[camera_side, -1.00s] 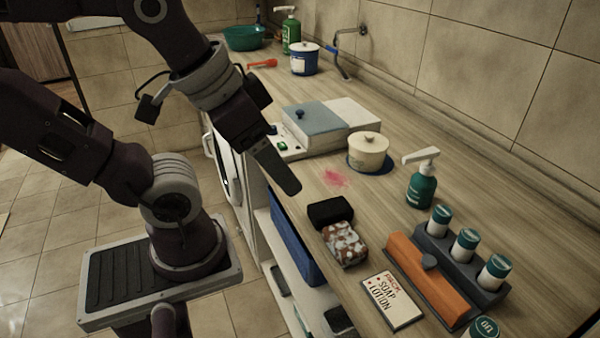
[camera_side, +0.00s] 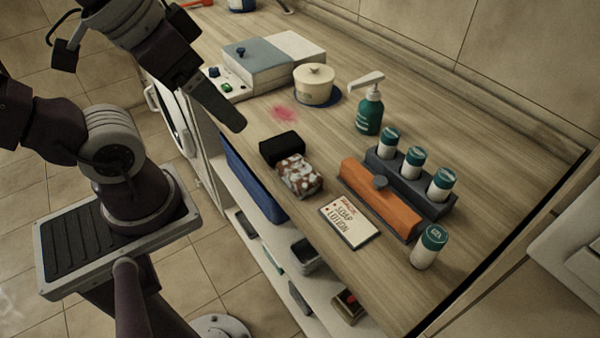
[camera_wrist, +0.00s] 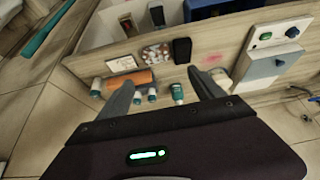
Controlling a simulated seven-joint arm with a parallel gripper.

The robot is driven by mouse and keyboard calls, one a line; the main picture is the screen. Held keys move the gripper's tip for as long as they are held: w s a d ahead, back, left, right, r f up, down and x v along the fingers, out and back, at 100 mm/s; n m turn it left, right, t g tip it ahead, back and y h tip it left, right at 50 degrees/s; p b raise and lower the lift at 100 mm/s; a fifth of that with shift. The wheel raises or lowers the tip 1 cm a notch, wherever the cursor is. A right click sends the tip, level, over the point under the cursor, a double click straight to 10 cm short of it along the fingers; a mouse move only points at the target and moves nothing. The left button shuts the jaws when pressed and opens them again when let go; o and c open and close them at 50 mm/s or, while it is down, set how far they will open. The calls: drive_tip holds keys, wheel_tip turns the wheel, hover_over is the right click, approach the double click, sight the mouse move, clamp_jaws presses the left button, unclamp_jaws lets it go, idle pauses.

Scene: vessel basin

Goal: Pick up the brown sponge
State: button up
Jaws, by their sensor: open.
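The brown sponge (camera_side: 300,176) is a block mottled brown and white, lying on the wooden counter near its front edge. It also shows in the wrist view (camera_wrist: 155,52). A black block (camera_side: 282,148) lies right beside it, seeming to touch or nearly touch it. My gripper (camera_side: 237,124) is above the counter's front edge, to the left of both blocks and apart from them. In the wrist view my gripper (camera_wrist: 160,78) has its two fingers spread with nothing held between them.
A soap lotion card (camera_side: 348,226), an orange block (camera_side: 375,197) and a dark rack (camera_side: 411,181) with small bottles stand right of the sponge. A green pump bottle (camera_side: 369,113) and a lidded cream pot (camera_side: 314,86) stand behind. Open shelves lie below the counter edge.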

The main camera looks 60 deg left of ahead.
drive_tip(key=w+f+m+g+y, duration=0.1)
drive_tip(key=w+f+m+g, duration=0.15)
drive_tip(key=w+m, duration=0.4)
drive_tip(key=m+g+h, duration=0.1)
drive_tip(key=m+g, duration=0.2)
drive_tip(key=m, duration=0.9)
hover_over(299, 170)
drive_tip(key=shift+n, duration=0.25)
wheel_tip(299, 170, down, 12)
drive_tip(key=shift+w+a+r, duration=0.1)
drive_tip(key=shift+r, duration=0.15)
wheel_tip(299, 170, down, 7)
drive_tip(key=shift+r, duration=0.15)
drive_tip(key=c, duration=1.5)
wheel_tip(299, 170, up, 10)
drive_tip(key=shift+r, duration=0.1)
drive_tip(key=shift+c, duration=0.2)
